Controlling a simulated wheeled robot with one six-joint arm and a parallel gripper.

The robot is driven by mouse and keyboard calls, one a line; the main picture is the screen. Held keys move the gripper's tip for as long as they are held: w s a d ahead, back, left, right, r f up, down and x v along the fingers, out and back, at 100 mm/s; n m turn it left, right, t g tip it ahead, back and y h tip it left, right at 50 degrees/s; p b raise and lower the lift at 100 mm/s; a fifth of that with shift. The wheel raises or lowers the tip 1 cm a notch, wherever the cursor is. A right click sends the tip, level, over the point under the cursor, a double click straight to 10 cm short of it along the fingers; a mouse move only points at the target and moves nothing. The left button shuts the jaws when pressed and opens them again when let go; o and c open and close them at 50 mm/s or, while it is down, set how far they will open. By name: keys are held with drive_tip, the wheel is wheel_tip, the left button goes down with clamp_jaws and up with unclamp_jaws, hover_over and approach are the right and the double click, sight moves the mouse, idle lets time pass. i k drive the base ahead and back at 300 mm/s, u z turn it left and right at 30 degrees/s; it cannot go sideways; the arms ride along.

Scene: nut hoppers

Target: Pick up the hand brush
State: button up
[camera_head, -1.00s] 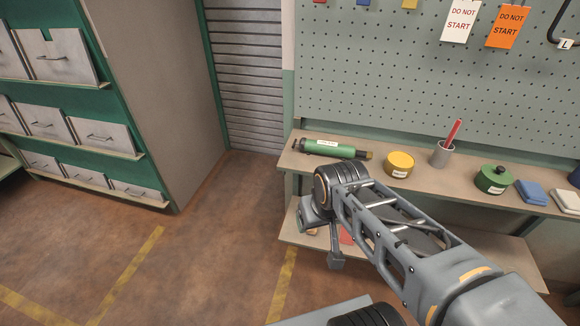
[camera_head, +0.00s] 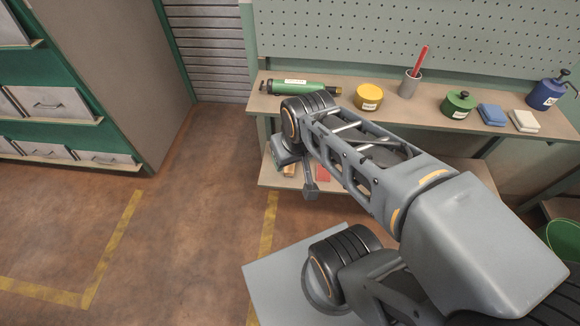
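I cannot clearly make out a hand brush. On the lower shelf of the workbench, partly behind my arm, lie a small tan item (camera_head: 290,170) and a red item (camera_head: 323,173). Either is too hidden and small to name. My gripper (camera_head: 310,190) hangs at the far end of my arm, in front of the lower shelf. Its fingers are seen edge-on and mostly hidden by the wrist, so its opening does not show.
The bench top (camera_head: 385,112) holds a green cylinder (camera_head: 297,87), yellow tin (camera_head: 369,96), grey cup (camera_head: 409,85) with a red stick, green pot (camera_head: 458,104), blue and white pads, and blue pump bottle (camera_head: 547,93). A bin cabinet (camera_head: 105,70) stands left. Floor between is clear.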

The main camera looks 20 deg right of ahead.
sight(289, 172)
drive_tip(key=u, duration=2)
drive_tip(key=i, duration=1.75)
drive_tip(key=z, duration=3.25)
drive_tip(key=i, duration=0.5)
drive_tip(key=z, duration=0.05)
